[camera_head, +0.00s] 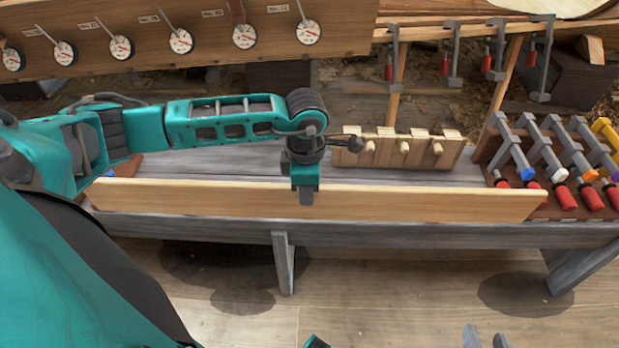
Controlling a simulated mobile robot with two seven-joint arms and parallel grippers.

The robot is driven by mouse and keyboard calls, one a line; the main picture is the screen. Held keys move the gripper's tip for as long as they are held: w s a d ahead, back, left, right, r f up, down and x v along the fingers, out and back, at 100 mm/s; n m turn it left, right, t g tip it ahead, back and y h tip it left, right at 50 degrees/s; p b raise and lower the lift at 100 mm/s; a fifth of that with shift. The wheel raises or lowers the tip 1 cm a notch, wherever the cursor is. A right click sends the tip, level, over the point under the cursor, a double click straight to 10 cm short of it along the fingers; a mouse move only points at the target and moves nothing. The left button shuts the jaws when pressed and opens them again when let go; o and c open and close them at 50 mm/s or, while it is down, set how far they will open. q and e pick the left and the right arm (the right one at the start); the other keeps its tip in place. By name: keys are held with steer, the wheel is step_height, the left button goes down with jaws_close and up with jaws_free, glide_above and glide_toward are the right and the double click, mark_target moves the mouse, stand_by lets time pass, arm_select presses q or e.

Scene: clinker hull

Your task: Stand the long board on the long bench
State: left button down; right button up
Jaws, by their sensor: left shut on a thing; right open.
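The long board (420,205) is pale wood and stands on its long edge, running along the front of the grey long bench (400,235). Its lower edge meets the bench's front part in the picture; I cannot tell whether it touches the top or hangs just above it. My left gripper (304,194) reaches down from above and is shut on the board's upper edge near the middle. It hides a small part of the board. My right gripper (485,338) is open, with only its fingertips showing at the bottom edge, well below and apart from the bench.
A wooden rack with pegs (398,150) stands on the bench behind the board. Several clamps with red handles (560,170) sit at the bench's right end. More clamps (448,60) hang at the back. Dials (180,41) line a plank at upper left. The front floor is clear.

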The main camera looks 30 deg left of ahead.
arm_select(q)
steer(key=shift+w+d+f, duration=0.15)
steer(key=shift+d+f, duration=0.05)
steer(key=shift+d, duration=0.15)
steer(key=shift+w+a+b, duration=2.45)
steer(key=shift+w+b, duration=0.1)
steer(key=shift+w, duration=1.45)
step_height(320, 180, down, 10)
steer(key=b, duration=0.6)
steer(key=shift+r, duration=0.2)
arm_select(e)
step_height(320, 180, down, 7)
steer(key=a, duration=0.1)
steer(key=shift+w+f+y, duration=0.2)
steer(key=shift+w+y, duration=0.1)
steer(key=shift+w, duration=0.05)
arm_select(q)
steer(key=shift+w, duration=0.1)
arm_select(e)
steer(key=shift+a, duration=0.1)
arm_select(q)
steer(key=shift+f, duration=0.15)
arm_select(e)
steer(key=shift+s+f, duration=0.1)
steer(key=shift+s, duration=0.05)
